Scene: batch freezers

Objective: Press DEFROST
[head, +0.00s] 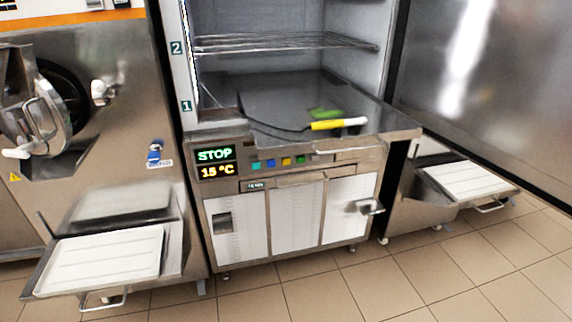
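The control panel (325,154) is on the front of the middle cabinet, below its worktop. Its display (215,163) shows STOP in green and 15 °C in orange. Neither of my grippers is in view, and nothing covers the buttons.
A yellow and white handled tool (340,124) lies on the worktop (300,95) above the panel. A metal latch (363,207) sticks out below. A left tray (105,260) and a right tray (470,180) jut forward. The tiled floor (400,265) in front is clear.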

